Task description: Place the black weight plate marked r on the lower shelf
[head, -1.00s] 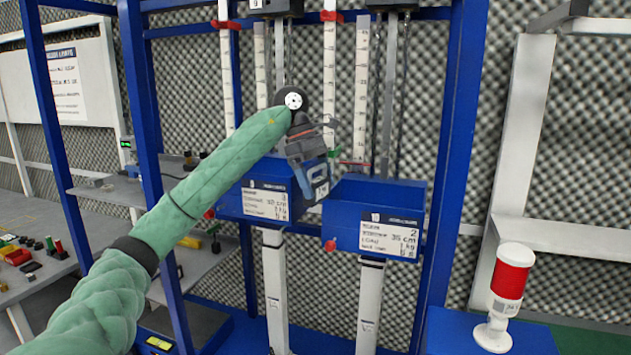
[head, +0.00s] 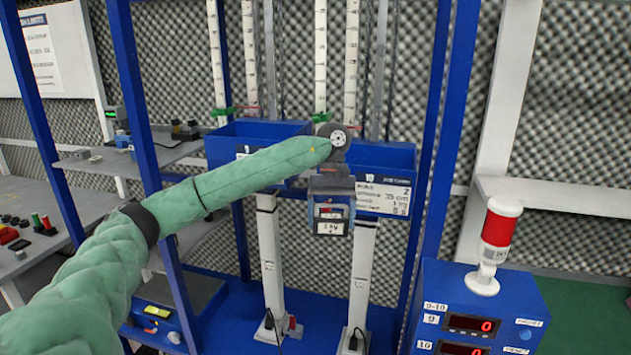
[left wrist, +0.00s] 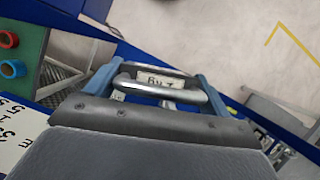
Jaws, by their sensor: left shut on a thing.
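My left gripper (head: 331,207) hangs pointing down in front of the right blue bin, its blue fingers shut on a dark block (head: 330,228) with a white label. In the left wrist view, a chrome handle (left wrist: 160,92) lies between the fingers, with a labelled top behind it. The label is too small to read surely, so I cannot tell a mark r. A grey lower shelf (head: 200,240) shows behind my left arm at the left, below a higher grey shelf (head: 165,155). My right gripper is not in view.
The left blue bin (head: 230,132) and right blue bin (head: 405,160) stand on white posts in a blue frame. A blue counter box (head: 505,310) with a red-topped lamp (head: 500,222) stands at the right. A workbench (head: 25,215) with small parts is at the left.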

